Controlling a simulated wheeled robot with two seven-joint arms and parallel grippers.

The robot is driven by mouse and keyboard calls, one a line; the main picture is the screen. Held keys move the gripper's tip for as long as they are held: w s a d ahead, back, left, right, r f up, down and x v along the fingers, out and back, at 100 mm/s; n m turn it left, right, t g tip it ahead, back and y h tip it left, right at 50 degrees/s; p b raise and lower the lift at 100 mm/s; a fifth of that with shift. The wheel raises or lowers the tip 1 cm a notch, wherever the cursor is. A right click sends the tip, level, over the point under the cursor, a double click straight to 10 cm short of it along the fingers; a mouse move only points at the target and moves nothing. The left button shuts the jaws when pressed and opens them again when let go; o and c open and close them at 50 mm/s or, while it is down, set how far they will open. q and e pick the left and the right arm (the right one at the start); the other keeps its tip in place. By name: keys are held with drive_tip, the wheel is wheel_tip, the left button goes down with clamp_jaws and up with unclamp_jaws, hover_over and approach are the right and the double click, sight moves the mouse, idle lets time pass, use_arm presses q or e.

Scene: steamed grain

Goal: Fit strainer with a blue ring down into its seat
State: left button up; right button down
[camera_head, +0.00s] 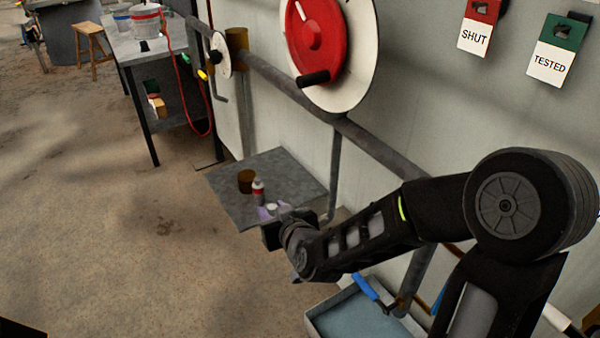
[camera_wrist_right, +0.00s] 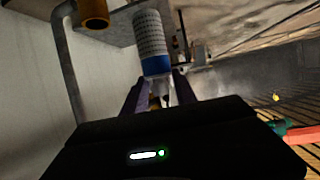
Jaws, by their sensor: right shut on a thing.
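A perforated pale strainer with a blue ring (camera_wrist_right: 153,48) shows in the right wrist view, just beyond the fingers. My right gripper (camera_wrist_right: 158,92) is shut on its narrow near end; the exact contact is dark. In the head view my right gripper (camera_head: 271,211) is over the near edge of a grey shelf (camera_head: 235,205) and mostly hides what it holds. A brown open-ended cylinder (camera_head: 245,181) stands on the shelf; it also shows in the wrist view (camera_wrist_right: 94,14). I cannot tell whether it is the seat. My left gripper is not in view.
A pipe (camera_head: 335,165) runs along the wall behind. A blue-grey tray (camera_head: 350,318) lies below my right arm. A side table (camera_head: 130,48) with buckets stands back left. Open floor lies left.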

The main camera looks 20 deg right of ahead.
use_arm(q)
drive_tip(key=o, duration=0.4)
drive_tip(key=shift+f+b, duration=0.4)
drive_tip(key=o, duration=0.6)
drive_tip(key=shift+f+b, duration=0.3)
use_arm(e)
drive_tip(key=w+d+r+n+y, duration=0.1)
drive_tip(key=w+d+r, duration=0.1)
drive_tip(key=w+d, duration=0.5)
drive_tip(key=d, duration=0.3)
drive_tip(key=shift+w+d+n+y, duration=0.25)
drive_tip(key=shift+d+n+y, duration=0.05)
drive_tip(key=shift+d+y, duration=0.1)
drive_tip(key=shift+r, duration=0.1)
